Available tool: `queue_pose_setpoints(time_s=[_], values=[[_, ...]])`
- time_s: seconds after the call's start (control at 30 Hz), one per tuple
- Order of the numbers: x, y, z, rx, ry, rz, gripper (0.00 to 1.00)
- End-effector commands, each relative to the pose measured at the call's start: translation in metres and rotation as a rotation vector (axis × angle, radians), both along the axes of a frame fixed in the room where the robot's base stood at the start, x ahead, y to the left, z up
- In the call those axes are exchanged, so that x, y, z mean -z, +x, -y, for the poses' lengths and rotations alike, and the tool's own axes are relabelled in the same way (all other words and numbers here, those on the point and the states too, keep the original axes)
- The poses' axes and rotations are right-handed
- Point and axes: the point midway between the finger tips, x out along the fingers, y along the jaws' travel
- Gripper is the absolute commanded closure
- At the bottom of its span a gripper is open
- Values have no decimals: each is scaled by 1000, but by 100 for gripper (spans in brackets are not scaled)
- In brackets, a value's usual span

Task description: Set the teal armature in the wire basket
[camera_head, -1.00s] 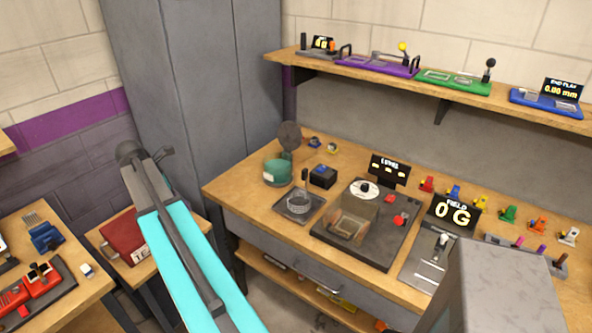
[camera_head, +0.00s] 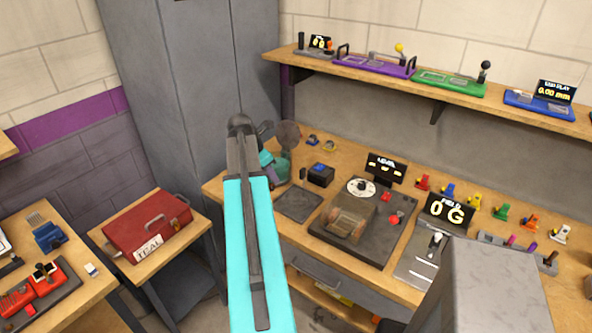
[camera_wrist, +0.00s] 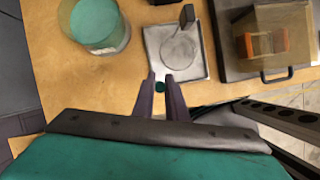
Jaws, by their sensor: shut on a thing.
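The teal armature (camera_wrist: 160,87) shows as a small dark teal piece between my fingertips. My gripper (camera_wrist: 160,84) is shut on it, above the bench in front of the square tray. In the wrist view the wire basket (camera_wrist: 180,48) appears as a thin round outline on that tray, ahead and slightly right of my fingers and apart from them. In the head view the tray (camera_head: 298,203) shows, but I cannot make out the basket on it. My arm covers much of my gripper there, and the armature cannot be made out.
A clear jar with teal contents (camera_wrist: 95,25) stands left of the tray. A small post (camera_wrist: 187,15) rises at the tray's back. A dark station with a clear cover (camera_head: 352,215) is close on the right. A red case (camera_head: 148,222) sits on the low side table.

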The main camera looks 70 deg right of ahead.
Motion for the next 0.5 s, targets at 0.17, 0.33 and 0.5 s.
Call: queue_pose_setpoints(time_s=[0.17,0.33,0.5], values=[[-6,-46,23,1,0,0,100],[-8,-71,34,-1,1,0,100],[-8,-78,37,-4,1,0,100]])
